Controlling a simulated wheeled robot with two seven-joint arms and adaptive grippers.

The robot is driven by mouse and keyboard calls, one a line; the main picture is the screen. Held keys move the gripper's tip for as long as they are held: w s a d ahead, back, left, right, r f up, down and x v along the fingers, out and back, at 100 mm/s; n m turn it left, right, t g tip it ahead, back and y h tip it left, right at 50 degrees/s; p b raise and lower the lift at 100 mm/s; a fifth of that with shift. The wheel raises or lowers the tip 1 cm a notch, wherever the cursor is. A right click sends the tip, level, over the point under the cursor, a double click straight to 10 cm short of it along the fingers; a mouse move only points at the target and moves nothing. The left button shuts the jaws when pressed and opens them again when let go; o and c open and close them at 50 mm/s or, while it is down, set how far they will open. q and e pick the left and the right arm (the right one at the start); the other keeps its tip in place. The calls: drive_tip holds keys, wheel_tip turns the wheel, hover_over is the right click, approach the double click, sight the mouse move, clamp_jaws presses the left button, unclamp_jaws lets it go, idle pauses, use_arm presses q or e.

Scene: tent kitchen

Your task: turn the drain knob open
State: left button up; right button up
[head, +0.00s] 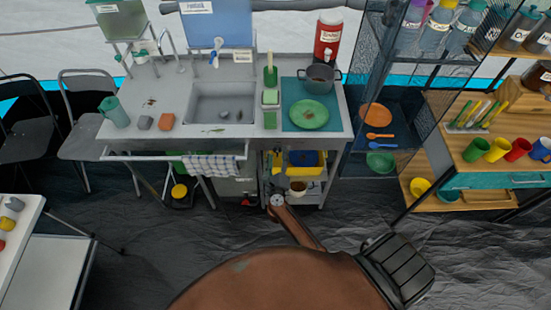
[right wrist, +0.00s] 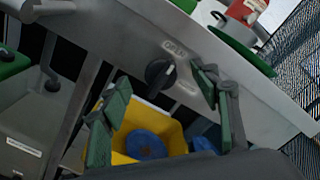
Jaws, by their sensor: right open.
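I see no contact; the remaining distance is hard to judge. In the head view my right gripper (head: 277,166) is small, at the sink unit's front, below the counter edge. I cannot make out the knob there. My left gripper is not in view.
A yellow bin (head: 305,168) with blue contents sits on the shelf under the counter, close below the gripper. A checked towel (head: 211,166) hangs on the front rail to the left. The counter holds a sink basin (head: 222,103), pot and green plate (head: 309,114).

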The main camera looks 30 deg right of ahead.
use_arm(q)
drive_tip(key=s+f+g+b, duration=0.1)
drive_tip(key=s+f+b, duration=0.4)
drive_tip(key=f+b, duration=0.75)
use_arm(e)
drive_tip(key=s+a+m+p, duration=0.2)
drive_tip(key=s+a+m, duration=0.2)
drive_tip(key=s+m, duration=0.45)
use_arm(q)
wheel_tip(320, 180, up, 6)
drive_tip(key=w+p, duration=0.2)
drive_tip(key=p, duration=0.2)
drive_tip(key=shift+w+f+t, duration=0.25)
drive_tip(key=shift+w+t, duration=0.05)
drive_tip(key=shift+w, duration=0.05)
use_arm(e)
drive_tip(key=s+a+f+n+y, duration=0.1)
drive_tip(key=s+f+n+y, duration=0.2)
drive_tip(key=f+n, duration=0.8)
drive_tip(key=s+a+f+n+g+y, duration=0.1)
drive_tip(key=s+a+f+n+y, duration=0.1)
drive_tip(key=f+n, duration=1)
drive_tip(key=shift+s+f+y, duration=0.55)
drive_tip(key=shift+f+y, duration=0.65)
drive_tip(key=shift+f, duration=0.8)
